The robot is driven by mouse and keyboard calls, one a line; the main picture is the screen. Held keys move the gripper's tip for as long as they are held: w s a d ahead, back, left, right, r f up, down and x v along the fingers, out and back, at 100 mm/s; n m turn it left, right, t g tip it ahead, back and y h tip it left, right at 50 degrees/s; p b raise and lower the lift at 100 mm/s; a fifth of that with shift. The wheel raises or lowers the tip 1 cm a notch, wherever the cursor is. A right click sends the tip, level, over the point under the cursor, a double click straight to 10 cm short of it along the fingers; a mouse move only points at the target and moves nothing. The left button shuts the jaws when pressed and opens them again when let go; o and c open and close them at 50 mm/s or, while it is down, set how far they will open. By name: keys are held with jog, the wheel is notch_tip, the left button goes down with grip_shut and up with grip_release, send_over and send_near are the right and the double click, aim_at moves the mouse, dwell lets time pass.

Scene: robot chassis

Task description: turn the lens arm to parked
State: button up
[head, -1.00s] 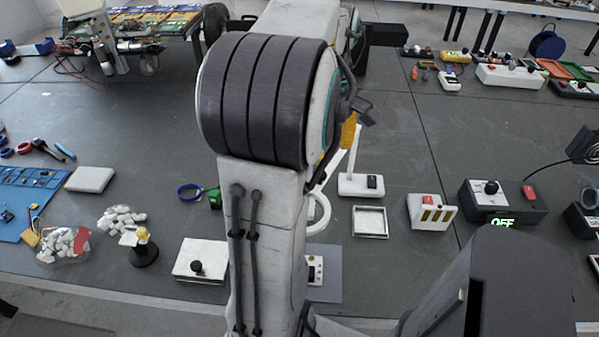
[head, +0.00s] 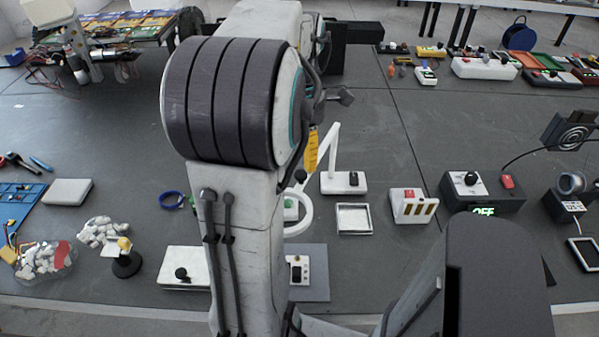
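The lens arm (head: 331,148) is a white bar slanting up from a white base (head: 329,186) with a dark switch on it. Its white ring (head: 306,215) hangs low and left of the base, over a grey mat (head: 317,283). My own arm covers the left part of the ring. A small dark knob shows just above the ring. My arm's large joint and upper link fill the middle left of the head view. My gripper's fingers do not show; they are hidden behind the arm or out of frame, so what they hold cannot be seen.
A white-framed tray (head: 354,232), a white switch block (head: 412,219) and a black box reading OFF (head: 502,201) stand to the right. A white box with a black knob (head: 183,282) and a small stand (head: 126,264) are left.

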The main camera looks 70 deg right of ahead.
aim_at(299, 174)
jog(key=shift+f, duration=2.9)
jog(key=shift+o, duration=0.4)
grip_shut()
